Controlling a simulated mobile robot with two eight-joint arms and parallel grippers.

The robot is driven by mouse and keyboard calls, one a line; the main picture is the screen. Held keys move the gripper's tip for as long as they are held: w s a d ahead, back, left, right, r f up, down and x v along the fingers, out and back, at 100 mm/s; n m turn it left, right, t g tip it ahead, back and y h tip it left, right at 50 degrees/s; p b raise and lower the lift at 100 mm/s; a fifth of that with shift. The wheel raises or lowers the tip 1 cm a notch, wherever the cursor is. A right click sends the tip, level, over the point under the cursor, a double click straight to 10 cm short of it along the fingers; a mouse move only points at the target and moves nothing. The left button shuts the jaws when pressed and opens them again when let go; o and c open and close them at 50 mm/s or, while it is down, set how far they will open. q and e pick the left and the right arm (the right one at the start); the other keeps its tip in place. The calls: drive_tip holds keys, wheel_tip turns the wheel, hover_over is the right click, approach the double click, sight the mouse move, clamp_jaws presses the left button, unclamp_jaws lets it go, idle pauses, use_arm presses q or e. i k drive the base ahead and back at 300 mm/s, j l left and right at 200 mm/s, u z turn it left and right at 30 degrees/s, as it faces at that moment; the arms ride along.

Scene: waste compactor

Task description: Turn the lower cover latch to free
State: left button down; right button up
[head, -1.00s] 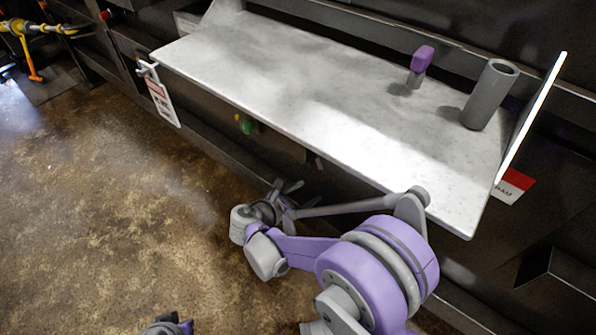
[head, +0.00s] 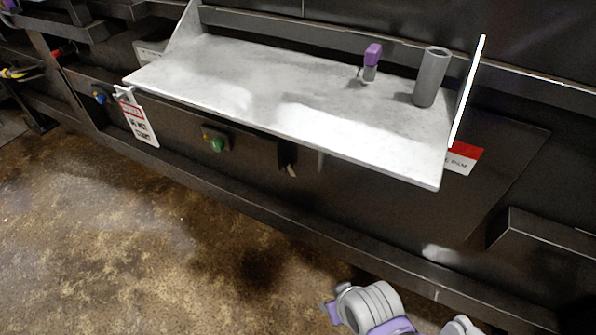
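A small dark fitting with a pale, lever-like piece (head: 289,168) sits on the dark front panel (head: 360,195) below the shelf. It may be the lower cover latch, but it is too small to tell which way it is turned. Parts of my own arm, grey and purple, show at the bottom right of the head view, well below the panel and apart from it. No gripper fingers can be made out in this view.
A pale shelf (head: 235,85) juts out above the panel, holding a grey cylinder (head: 430,78) and a purple-topped piece (head: 372,57). A green button (head: 217,143) and a hanging tag (head: 140,124) are to the left. The brown floor (head: 120,250) is clear.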

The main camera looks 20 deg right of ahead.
sight(284, 169)
drive_tip(key=j+z, duration=0.1)
drive_tip(key=z, duration=0.4)
drive_tip(key=i+j+z, duration=0.1)
drive_tip(key=z, duration=0.4)
drive_tip(key=j+z, duration=0.15)
drive_tip(key=z, duration=0.3)
drive_tip(key=j+z, duration=0.4)
drive_tip(key=k+j+z, duration=0.1)
drive_tip(key=j+z, duration=0.35)
drive_tip(key=k+j+z, duration=0.15)
drive_tip(key=j, duration=0.25)
drive_tip(key=j+z, duration=0.15)
drive_tip(key=j, duration=0.2)
drive_tip(key=k+j+z, duration=0.15)
drive_tip(key=j, duration=0.25)
drive_tip(key=k+j, duration=0.2)
drive_tip(key=j, duration=0.2)
drive_tip(key=k+j, duration=0.2)
drive_tip(key=j, duration=0.2)
drive_tip(key=k+j, duration=0.2)
drive_tip(key=j, duration=0.2)
drive_tip(key=k+j+z, duration=0.1)
drive_tip(key=j, duration=0.3)
drive_tip(key=k, duration=0.1)
